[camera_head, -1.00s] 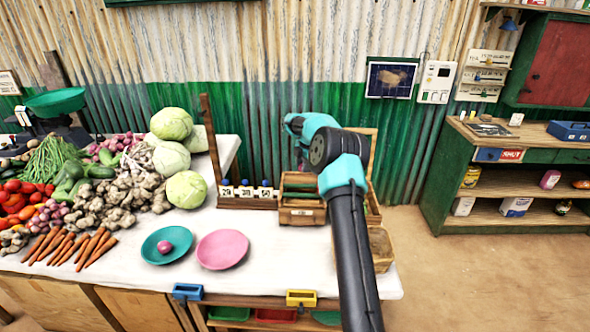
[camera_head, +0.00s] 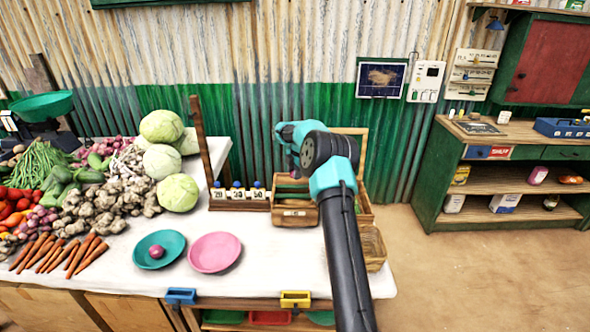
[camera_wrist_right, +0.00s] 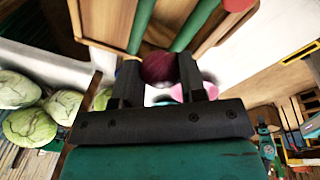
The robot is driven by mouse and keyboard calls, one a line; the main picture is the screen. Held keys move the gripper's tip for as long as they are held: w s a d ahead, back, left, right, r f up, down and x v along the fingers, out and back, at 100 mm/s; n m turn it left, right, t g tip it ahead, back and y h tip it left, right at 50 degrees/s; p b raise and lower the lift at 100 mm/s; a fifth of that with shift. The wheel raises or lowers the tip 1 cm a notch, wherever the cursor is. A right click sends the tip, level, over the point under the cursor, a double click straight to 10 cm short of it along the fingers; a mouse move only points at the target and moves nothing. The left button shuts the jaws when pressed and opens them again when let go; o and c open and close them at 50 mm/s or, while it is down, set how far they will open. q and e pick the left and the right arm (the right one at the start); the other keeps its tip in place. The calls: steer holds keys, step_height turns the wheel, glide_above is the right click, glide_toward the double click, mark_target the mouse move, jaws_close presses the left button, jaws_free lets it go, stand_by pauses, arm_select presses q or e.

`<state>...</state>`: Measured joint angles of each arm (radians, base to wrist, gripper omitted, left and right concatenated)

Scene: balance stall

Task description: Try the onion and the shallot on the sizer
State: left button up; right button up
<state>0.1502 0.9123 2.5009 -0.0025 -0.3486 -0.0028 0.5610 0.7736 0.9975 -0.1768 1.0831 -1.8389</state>
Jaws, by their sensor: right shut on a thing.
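My right gripper (camera_head: 291,156) hangs over the wooden box with green rails (camera_head: 296,205), which looks like the sizer. In the right wrist view it is shut on a dark purple-red onion (camera_wrist_right: 158,67), held between the two black fingers. Two green rails (camera_wrist_right: 190,27) of the box lie just beyond the onion; I cannot tell whether they touch. A small pink-purple bulb, likely the shallot (camera_head: 157,252), lies in the teal plate (camera_head: 172,262). My left gripper is not in view.
A pink plate (camera_head: 214,252) lies empty beside the teal one. A rack with number cards (camera_head: 240,199) and a tall post stands left of the box. A wicker basket (camera_head: 374,250) is at the right table edge. Cabbages (camera_head: 178,193) and heaped vegetables fill the left.

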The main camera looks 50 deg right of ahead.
steer(key=shift+f, duration=2.8)
steer(key=o, duration=1.5)
steer(key=shift+o, duration=0.2)
steer(key=shift+r, duration=0.1)
steer(key=shift+r, duration=3.4)
steer(key=shift+a+f, duration=0.1)
